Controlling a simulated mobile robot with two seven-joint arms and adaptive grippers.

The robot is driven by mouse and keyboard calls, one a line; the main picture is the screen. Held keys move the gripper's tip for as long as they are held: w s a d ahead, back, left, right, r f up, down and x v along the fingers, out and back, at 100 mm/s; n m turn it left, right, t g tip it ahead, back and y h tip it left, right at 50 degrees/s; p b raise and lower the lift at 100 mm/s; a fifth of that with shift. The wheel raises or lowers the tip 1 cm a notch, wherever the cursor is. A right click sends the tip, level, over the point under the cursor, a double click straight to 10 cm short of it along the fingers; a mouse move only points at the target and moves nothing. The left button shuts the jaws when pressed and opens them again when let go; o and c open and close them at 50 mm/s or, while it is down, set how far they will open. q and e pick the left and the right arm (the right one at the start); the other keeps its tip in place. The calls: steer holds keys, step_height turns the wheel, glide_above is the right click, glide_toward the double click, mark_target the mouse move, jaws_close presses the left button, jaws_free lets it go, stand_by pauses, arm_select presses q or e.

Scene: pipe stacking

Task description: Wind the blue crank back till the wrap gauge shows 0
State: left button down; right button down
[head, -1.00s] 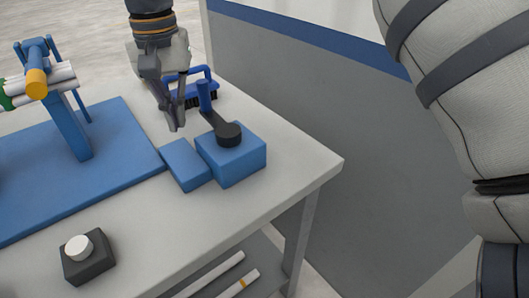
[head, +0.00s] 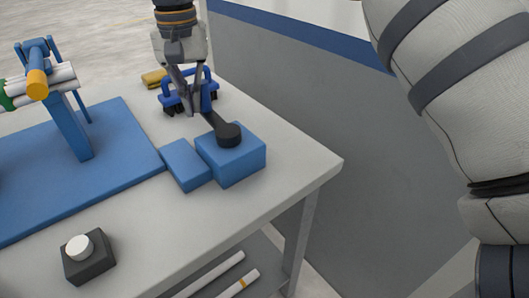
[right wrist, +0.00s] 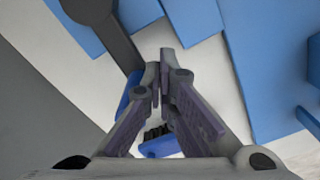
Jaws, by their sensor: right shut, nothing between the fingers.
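The crank has a black hub (head: 229,135) on a blue block (head: 238,160), a dark arm and an upright blue handle (head: 210,94) pointing to the far left. In the right wrist view the dark crank arm (right wrist: 108,32) and part of the blue handle (right wrist: 128,96) show left of the fingers. My right gripper (head: 197,112) is shut and empty, fingers pointing down close beside the handle and partly hiding it. I cannot tell whether they touch. No readable wrap gauge shows. My left gripper is not in view.
A lower blue block (head: 185,165) sits beside the crank block. A blue stand (head: 70,130) holding pipes is at the left. A dark box with a white button (head: 79,247) is in front. The table's right edge is near.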

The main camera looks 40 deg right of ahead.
mark_target(205, 81)
steer(key=shift+w+d, duration=0.1)
steer(key=shift+d, duration=0.1)
steer(key=shift+d, duration=0.1)
steer(key=shift+d+r+p, duration=0.2)
steer(key=shift+d+p, duration=0.1)
steer(key=shift+d, duration=0.85)
steer(key=shift+w+d+f, duration=0.1)
steer(key=shift+d+f, duration=0.05)
steer(key=shift+f, duration=0.05)
